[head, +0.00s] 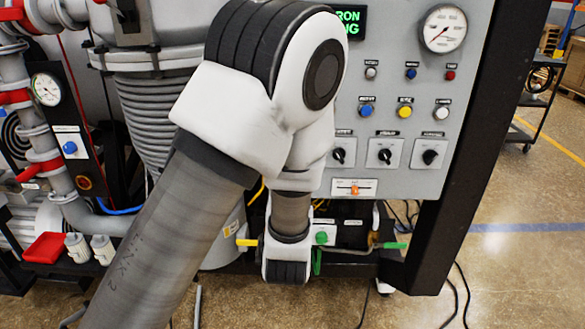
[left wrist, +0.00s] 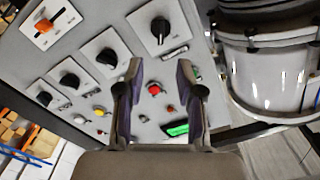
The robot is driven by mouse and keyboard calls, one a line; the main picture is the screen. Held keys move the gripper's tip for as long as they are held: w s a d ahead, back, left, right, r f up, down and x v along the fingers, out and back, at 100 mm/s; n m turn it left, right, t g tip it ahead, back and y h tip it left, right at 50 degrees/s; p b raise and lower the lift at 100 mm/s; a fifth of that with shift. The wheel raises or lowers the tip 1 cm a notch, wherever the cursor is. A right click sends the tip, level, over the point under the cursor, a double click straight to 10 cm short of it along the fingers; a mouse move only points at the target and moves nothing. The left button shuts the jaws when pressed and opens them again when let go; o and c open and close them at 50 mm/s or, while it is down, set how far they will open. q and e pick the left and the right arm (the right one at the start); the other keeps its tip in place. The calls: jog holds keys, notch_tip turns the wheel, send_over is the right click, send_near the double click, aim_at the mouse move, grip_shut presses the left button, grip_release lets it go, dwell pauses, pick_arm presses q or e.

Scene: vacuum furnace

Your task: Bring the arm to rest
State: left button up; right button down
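My left arm (head: 165,235) rises from the lower left in the head view, bends at a large elbow in front of the control panel (head: 420,95) and drops towards the lower panel edge. Its gripper is hidden in the head view. In the left wrist view my left gripper (left wrist: 158,80) has its two fingers spread apart with nothing between them. The control panel also shows there, turned over, behind the fingers (left wrist: 85,35). I cannot tell how close the fingertips are to it. My right gripper is in neither view.
The panel carries black rotary knobs (head: 386,154), an orange slider (head: 355,188), coloured buttons and a gauge (head: 442,28). Left are the ribbed vessel (head: 150,110), pipes and a red tray (head: 44,247). Valves with yellow and green handles (head: 395,245) sit below.

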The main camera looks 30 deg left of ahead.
pick_arm(q)
jog(key=shift+v, duration=0.9)
jog(key=s+f+m+g+h, duration=0.15)
jog(key=s+f+g, duration=0.35)
jog(key=f, duration=1)
jog(key=s+f+n+g+h, duration=0.1)
jog(key=s+f+g+h, duration=0.2)
jog(key=s+f, duration=0.85)
jog(key=s+d+f+g+h, duration=0.4)
jog(key=s+d+f+g, duration=0.3)
jog(key=s+f, duration=0.3)
notch_tip(320, 180, down, 3)
jog(key=shift+s+r+n+h, duration=0.15)
jog(key=shift+s+n+h, duration=0.05)
jog(key=shift+n+h, duration=0.2)
